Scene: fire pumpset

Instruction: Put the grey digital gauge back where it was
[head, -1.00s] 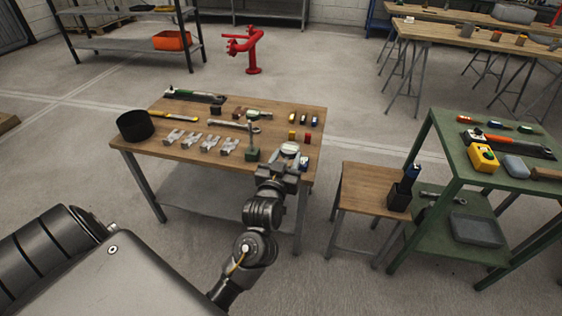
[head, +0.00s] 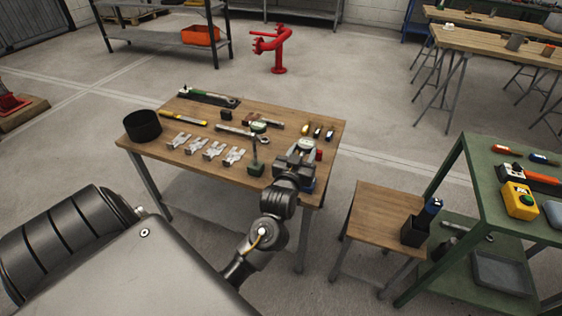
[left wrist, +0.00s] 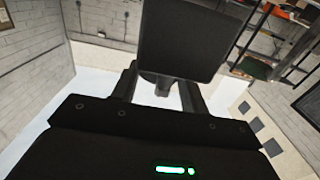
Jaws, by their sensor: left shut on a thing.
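My left gripper (head: 297,160) is over the right front part of the wooden workbench (head: 190,155). It is shut on the grey gauge (head: 303,146), which shows as a pale grey shape at the fingertips. In the left wrist view the gauge (left wrist: 180,42) is a large dark square block between the fingers (left wrist: 160,88). Its face is not visible there. I cannot tell whether it touches the bench top. My right gripper is not in view.
A green block with an upright post (head: 256,167) stands just left of the gripper. A red block (head: 319,154) is close on the right, and a blue thing (head: 308,185) is partly hidden below.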

